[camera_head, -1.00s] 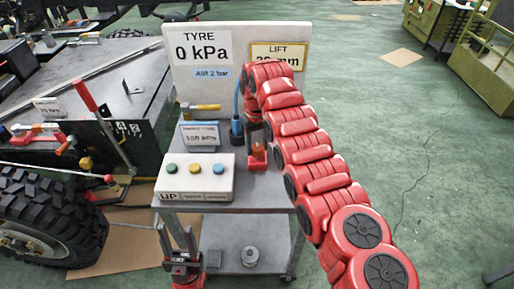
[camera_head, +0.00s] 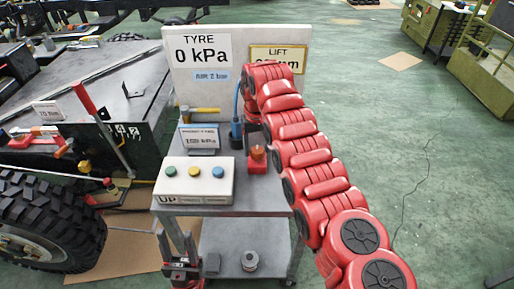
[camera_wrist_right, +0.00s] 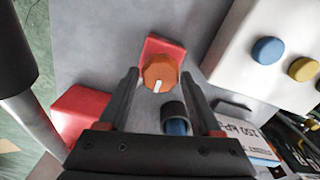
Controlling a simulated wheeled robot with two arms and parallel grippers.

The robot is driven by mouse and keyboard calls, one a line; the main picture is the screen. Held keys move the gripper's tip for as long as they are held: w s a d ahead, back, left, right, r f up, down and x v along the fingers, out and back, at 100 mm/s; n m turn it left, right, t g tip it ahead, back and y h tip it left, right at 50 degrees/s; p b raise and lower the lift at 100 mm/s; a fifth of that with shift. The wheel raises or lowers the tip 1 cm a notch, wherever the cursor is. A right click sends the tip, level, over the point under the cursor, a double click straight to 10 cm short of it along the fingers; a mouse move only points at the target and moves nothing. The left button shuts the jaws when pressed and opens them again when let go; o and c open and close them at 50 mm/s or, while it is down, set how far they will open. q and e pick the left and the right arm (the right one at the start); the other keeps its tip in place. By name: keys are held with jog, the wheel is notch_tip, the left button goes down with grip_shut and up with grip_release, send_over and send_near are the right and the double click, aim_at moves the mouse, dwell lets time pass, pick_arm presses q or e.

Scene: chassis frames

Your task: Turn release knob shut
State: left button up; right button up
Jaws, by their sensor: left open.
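The release knob is an orange knob with a white mark (camera_wrist_right: 159,73) on a red block. It also shows in the head view (camera_head: 258,153), on the cart's top right of the button box. My right gripper (camera_wrist_right: 160,76) is open, and its two fingertips flank the knob in the right wrist view. I cannot tell how far above the knob they are, and no grip shows. In the head view my red right arm hides most of that gripper. My left gripper (camera_head: 178,243) is open and empty, low in front of the cart's left side.
A white button box (camera_head: 195,190) stands left of the knob. A sign board (camera_head: 237,85) stands behind. A large tyre (camera_head: 75,225) is at the left. Open floor lies right.

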aim_at(257, 149)
jog(key=shift+o, duration=0.9)
jog(key=shift+f, duration=0.1)
jog(key=shift+r, duration=0.5)
notch_tip(257, 149, up, 7)
jog(key=shift+f+p, duration=0.2)
jog(key=shift+p, duration=0.85)
notch_tip(257, 149, up, 10)
jog(key=p, duration=1)
jog(key=shift+s+f, duration=0.1)
